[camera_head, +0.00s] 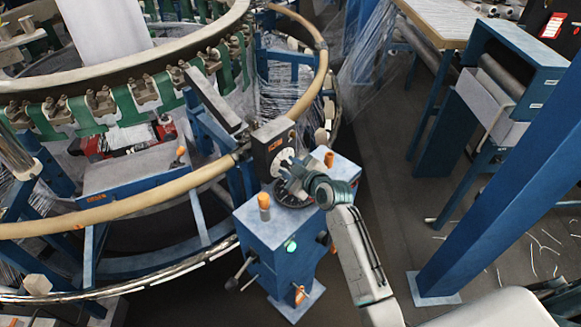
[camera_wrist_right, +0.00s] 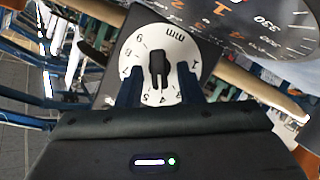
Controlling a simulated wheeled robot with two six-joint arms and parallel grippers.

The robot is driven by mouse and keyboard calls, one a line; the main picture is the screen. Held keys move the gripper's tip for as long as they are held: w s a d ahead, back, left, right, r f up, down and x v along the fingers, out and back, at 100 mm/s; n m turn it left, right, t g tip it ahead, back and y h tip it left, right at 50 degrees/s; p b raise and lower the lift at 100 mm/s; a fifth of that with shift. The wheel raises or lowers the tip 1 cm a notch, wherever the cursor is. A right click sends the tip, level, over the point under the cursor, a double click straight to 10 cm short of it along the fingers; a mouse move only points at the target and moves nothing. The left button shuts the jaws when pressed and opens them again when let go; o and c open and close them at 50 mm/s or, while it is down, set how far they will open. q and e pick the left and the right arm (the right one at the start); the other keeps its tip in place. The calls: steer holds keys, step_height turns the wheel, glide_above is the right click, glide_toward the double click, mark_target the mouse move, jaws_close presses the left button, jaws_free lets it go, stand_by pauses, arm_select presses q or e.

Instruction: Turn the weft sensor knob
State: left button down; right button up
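The weft sensor knob is a black grip on a white numbered dial (camera_head: 281,162), set on a dark box (camera_head: 268,143) above the blue cabinet (camera_head: 262,228). In the right wrist view the black knob (camera_wrist_right: 158,69) stands in the middle of the white dial (camera_wrist_right: 185,50), which reads "mm". My right gripper (camera_head: 290,172) is at the dial in the head view. In the wrist view its two blue fingers are spread, one on each side of the knob's lower end, with a gap to it. My left gripper does not show.
A larger dark dial (camera_wrist_right: 270,25) with white and orange numbers lies close beside the knob. Orange-topped posts (camera_head: 264,203) stand on the cabinet. The curved loom rail (camera_head: 130,208) runs left of it.

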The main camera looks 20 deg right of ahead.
jaws_close()
steer(key=n+b, duration=0.1)
steer(key=b, duration=0.1)
steer(key=n+t+h+b, duration=0.1)
steer(key=b, duration=0.1)
steer(key=shift+s+a+f, duration=0.1)
steer(key=shift+s+f, duration=0.1)
steer(key=shift+f, duration=0.1)
steer(key=shift+a+n+t+b, duration=0.1)
steer(key=shift+n+t+b, duration=0.3)
steer(key=shift+n+b, duration=0.6)
steer(key=shift+r+h+b, duration=0.15)
steer(key=shift+h+b, duration=0.2)
steer(key=shift+h, duration=0.05)
steer(key=shift+o, duration=0.3)
jaws_free()
steer(key=shift+o, duration=0.5)
steer(key=shift+w, duration=0.15)
steer(key=b+v, duration=0.1)
steer(key=v, duration=0.3)
steer(key=b+v, duration=0.1)
steer(key=v, duration=0.4)
steer(key=shift+s, duration=0.3)
steer(key=shift+s+b, duration=0.3)
steer(key=shift+s, duration=0.3)
